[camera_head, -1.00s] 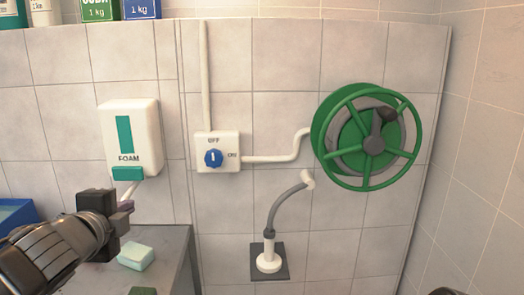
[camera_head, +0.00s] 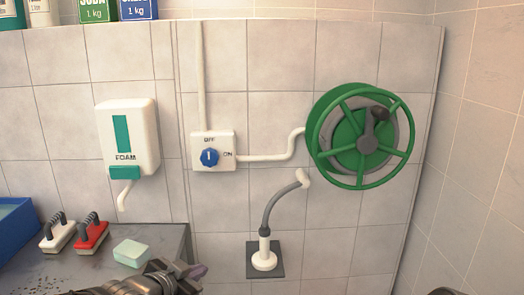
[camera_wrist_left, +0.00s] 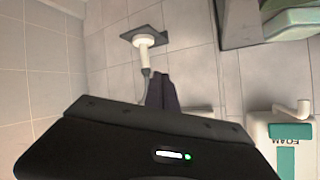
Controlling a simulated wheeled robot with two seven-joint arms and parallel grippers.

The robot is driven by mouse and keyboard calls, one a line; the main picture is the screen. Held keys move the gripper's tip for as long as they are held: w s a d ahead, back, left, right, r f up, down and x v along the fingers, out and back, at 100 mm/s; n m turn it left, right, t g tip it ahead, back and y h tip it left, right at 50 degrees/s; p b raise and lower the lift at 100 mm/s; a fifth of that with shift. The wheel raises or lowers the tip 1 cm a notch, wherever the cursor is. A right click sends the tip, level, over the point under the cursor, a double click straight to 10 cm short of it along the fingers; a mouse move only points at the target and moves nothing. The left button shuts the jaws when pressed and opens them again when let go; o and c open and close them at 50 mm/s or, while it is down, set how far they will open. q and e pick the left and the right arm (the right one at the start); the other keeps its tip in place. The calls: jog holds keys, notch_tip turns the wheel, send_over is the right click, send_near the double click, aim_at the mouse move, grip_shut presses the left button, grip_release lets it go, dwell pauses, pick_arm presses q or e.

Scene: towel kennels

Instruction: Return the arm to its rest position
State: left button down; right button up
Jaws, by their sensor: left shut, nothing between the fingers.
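My left gripper (camera_head: 196,272) is low in the head view, in front of the counter's right edge. It is shut and holds nothing. In the left wrist view its dark fingers (camera_wrist_left: 161,92) are together, with the tiled wall behind them. The left arm comes in along the bottom edge of the head view, mostly cut off. My right gripper does not show; only a dark rounded piece is at the bottom right corner.
The grey counter (camera_head: 70,272) holds two brushes, white (camera_head: 58,237) and red (camera_head: 90,238), a pale green block (camera_head: 131,253) and a blue bin (camera_head: 15,225). The foam dispenser (camera_head: 128,140), switch (camera_head: 212,151) and green hose reel (camera_head: 360,137) are on the wall.

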pick_arm(q)
jog(key=s+d+f+n+g, duration=0.2)
jog(key=s+f+n, duration=0.15)
jog(key=f, duration=0.85)
jog(key=s+d+f+n+g, duration=0.2)
jog(key=s+f+n+g, duration=0.15)
jog(key=f, duration=0.85)
jog(key=s+d+f+n+g, duration=0.2)
jog(key=s+f+g, duration=0.3)
jog(key=s+f, duration=1.3)
jog(key=s+d, duration=0.1)
jog(key=s, duration=0.2)
jog(key=shift+s+d+f+n, duration=0.15)
jog(key=shift+n, duration=0.25)
